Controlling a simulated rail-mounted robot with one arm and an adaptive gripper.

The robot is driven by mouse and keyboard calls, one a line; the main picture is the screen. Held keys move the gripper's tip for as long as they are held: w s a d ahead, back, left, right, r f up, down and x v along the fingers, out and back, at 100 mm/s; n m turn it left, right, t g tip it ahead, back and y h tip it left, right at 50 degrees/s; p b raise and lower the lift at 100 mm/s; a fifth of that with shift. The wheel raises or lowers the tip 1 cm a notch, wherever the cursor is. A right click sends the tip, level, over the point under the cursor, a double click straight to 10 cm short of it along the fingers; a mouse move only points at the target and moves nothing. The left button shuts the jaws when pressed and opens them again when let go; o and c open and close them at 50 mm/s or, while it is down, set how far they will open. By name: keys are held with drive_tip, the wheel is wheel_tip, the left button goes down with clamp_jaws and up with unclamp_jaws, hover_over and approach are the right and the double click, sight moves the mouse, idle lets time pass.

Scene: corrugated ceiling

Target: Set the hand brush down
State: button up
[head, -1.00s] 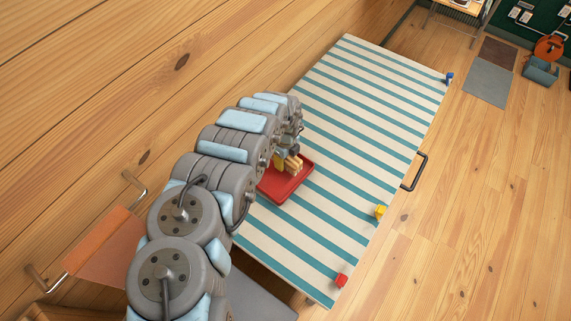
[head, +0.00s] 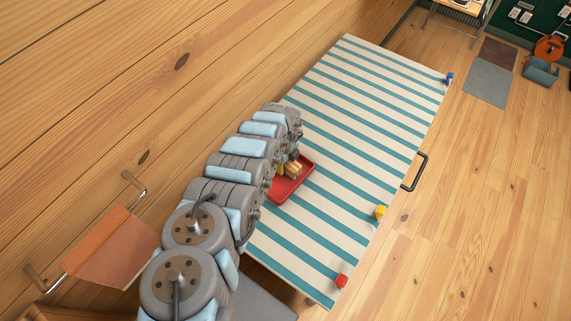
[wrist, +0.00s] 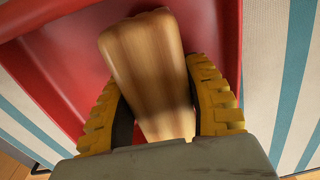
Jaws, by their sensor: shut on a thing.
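The hand brush (head: 293,168) shows as a wooden, tan piece at my gripper in the head view. In the wrist view its ridged wooden body (wrist: 148,65) lies between my yellow-padded fingers, over a red tray. My gripper (wrist: 165,105) is shut on it. The red tray (head: 297,186) rests on the striped table. My arm hides part of the tray and most of the gripper in the head view. I cannot tell whether the brush touches the tray floor.
The table (head: 365,110) has teal and cream stripes and is mostly clear. A red block (head: 341,281), a yellow block (head: 381,211) and a blue block (head: 449,77) sit along its right edge. A dark handle (head: 417,172) sticks out from that side.

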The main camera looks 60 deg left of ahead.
drive_tip(key=shift+f, duration=0.15)
drive_tip(key=o, duration=1.1)
drive_tip(key=shift+c, duration=0.2)
drive_tip(key=shift+a+r, duration=0.1)
drive_tip(key=shift+r, duration=6.05)
